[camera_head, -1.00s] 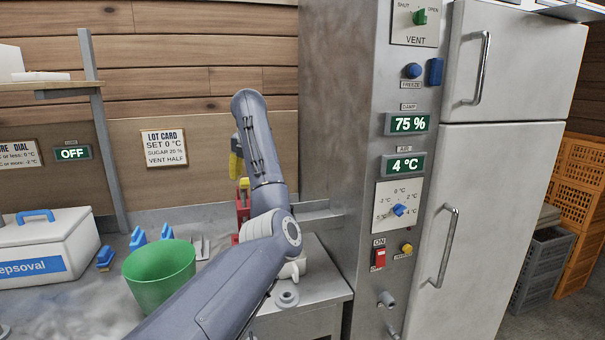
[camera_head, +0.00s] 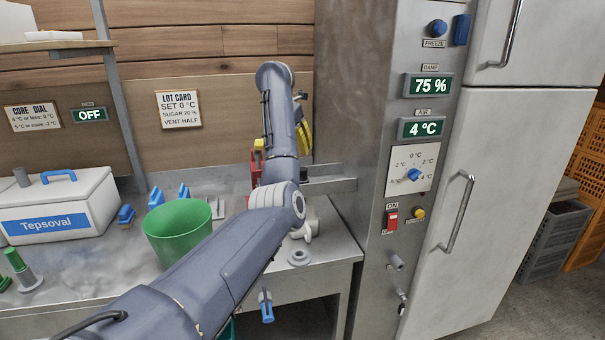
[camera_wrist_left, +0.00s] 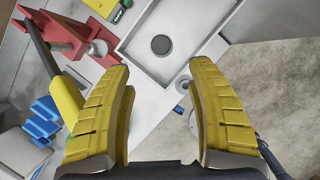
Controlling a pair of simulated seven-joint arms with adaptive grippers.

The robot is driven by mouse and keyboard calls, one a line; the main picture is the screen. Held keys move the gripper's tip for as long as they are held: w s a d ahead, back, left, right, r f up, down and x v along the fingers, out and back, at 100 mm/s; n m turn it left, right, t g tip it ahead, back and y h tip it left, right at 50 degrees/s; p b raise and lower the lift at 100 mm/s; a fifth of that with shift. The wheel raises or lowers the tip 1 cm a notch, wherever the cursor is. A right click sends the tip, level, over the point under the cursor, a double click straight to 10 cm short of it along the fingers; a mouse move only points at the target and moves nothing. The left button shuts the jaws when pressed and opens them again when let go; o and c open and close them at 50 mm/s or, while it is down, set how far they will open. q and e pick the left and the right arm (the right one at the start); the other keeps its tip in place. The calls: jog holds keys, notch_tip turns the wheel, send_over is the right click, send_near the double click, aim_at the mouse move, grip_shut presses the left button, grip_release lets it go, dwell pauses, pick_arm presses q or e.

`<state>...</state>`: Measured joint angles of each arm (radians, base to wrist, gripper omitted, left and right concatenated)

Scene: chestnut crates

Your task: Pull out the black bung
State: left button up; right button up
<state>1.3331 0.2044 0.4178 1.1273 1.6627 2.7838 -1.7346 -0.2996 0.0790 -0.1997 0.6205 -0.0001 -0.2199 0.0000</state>
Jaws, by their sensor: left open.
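The black bung (camera_wrist_left: 161,44) shows in the left wrist view as a dark round disc on the floor of a shallow grey metal basin (camera_wrist_left: 127,47). In the head view the left gripper (camera_head: 304,137) is partly hidden behind my left arm, above the basin. My right gripper is not in view.
A red stand (camera_wrist_left: 62,35) is left of the basin. A green bucket (camera_head: 178,230), blue clips (camera_head: 156,197) and a white Tepsoval box (camera_head: 60,205) are on the bench. The steel cabinet (camera_head: 350,80) stands close on the right.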

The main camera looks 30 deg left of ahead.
aim_at(303, 169)
pick_arm(q)
jog(key=x, duration=1.3)
jog(key=shift+s+d, duration=0.15)
grip_shut()
dwell(0.8)
jog(key=shift+r, duration=0.75)
dwell(0.4)
